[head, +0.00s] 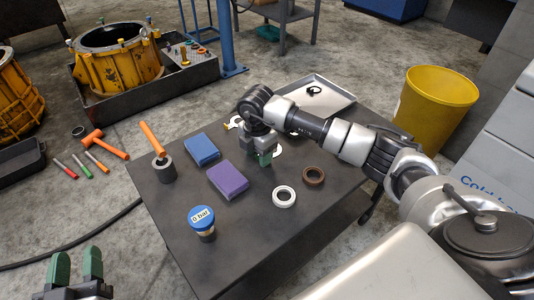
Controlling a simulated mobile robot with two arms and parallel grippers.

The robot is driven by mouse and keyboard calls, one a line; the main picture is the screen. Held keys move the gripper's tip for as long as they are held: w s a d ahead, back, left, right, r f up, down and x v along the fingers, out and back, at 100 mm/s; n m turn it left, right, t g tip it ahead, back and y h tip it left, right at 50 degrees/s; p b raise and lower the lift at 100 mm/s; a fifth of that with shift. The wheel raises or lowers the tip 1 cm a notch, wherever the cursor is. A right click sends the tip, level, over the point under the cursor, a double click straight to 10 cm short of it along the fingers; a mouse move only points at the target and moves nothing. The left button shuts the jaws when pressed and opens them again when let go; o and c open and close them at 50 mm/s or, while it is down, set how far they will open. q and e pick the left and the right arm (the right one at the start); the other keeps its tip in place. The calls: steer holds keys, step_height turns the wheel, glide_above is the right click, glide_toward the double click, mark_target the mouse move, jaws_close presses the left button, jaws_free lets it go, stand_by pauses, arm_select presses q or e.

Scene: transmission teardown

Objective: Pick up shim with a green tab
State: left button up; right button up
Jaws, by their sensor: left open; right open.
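My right gripper (263,157) reaches in from the right and points down over the middle of the dark table (240,256). Its green fingertips are just above or at the tabletop; the gap to the surface cannot be told. A thin pale ring-like piece (279,149) shows partly behind these fingers, mostly hidden; it may be a shim. I cannot make out a green tab apart from the green fingertips. My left gripper (76,266) is open and empty at the bottom left, away from the table.
Near the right gripper are a purple block (227,180), a blue block (202,149), a white ring (284,197) and a brown ring (313,176). A blue-lidded jar (203,222) stands in front. A metal tray (328,91) lies at the back. The front table area is clear.

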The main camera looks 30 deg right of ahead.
jaws_close()
steer(key=shift+r, duration=0.15)
steer(key=shift+r, duration=0.15)
step_height(320, 180, up, 4)
steer(key=shift+r+p, duration=0.1)
steer(key=shift+p, duration=0.85)
steer(key=s+r, duration=0.1)
steer(key=s+a+p, duration=0.1)
steer(key=s, duration=0.1)
steer(key=s+a+r, duration=0.1)
steer(key=shift+s+a+r, duration=0.15)
steer(key=shift+s+r, duration=0.1)
steer(key=shift+r, duration=0.05)
arm_select(q)
steer(key=s+a+f+g+y+p, duration=0.2)
steer(key=s+a+f+g, duration=0.3)
steer(key=s+f+g, duration=0.5)
steer(key=shift+f+n+g+y, duration=0.4)
steer(key=shift+f+g+y, duration=0.45)
steer(key=shift+g, duration=0.65)
arm_select(e)
steer(key=s+a+r, duration=0.3)
steer(key=s, duration=0.3)
steer(key=shift+r, duration=0.35)
